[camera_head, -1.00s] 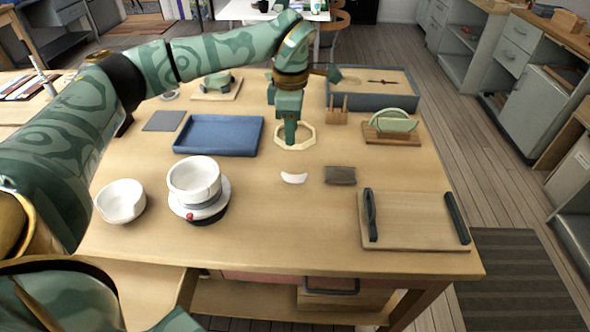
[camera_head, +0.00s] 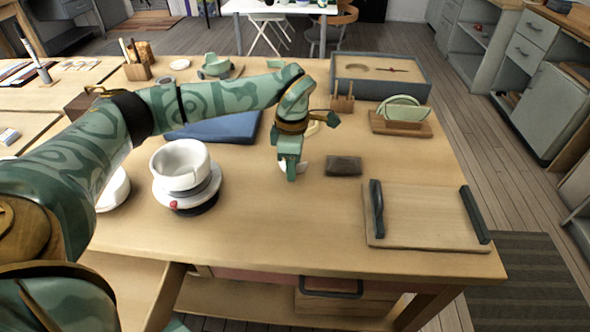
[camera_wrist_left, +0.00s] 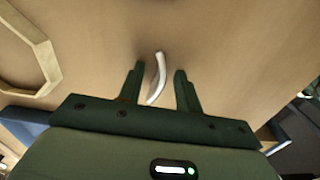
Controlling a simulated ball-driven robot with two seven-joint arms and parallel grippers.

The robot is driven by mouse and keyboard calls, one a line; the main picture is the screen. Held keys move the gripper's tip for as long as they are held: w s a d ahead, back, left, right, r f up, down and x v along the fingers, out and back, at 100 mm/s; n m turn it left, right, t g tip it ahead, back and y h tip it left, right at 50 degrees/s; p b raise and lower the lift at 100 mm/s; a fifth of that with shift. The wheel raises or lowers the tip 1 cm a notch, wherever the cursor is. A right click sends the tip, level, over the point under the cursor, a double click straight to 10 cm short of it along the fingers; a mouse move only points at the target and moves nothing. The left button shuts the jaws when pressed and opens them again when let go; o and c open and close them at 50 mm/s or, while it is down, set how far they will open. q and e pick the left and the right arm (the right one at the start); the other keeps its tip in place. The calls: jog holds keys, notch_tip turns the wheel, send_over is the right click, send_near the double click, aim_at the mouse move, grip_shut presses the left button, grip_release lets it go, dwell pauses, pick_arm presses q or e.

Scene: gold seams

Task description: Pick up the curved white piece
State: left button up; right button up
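The curved white piece (camera_wrist_left: 157,78) lies on the wooden table (camera_head: 330,225). In the left wrist view it is a thin white arc between the two dark green fingers of my left gripper (camera_wrist_left: 157,82), with a gap on each side. The gripper is open. In the head view the left gripper (camera_head: 291,176) points down over the piece and hides most of it. A bit of the white piece (camera_head: 303,165) shows beside the fingers. My right gripper is not in view.
A dark brown block (camera_head: 344,166) lies just right of the gripper. A white bowl on a round stand (camera_head: 181,170) is to the left. A blue tray (camera_head: 228,128) and an octagonal wooden ring (camera_wrist_left: 42,55) are behind. A handled board (camera_head: 425,217) lies front right.

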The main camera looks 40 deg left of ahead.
pick_arm(q)
jog(key=shift+r, duration=0.15)
jog(key=shift+s, duration=0.1)
jog(key=shift+c, duration=0.8)
grip_shut()
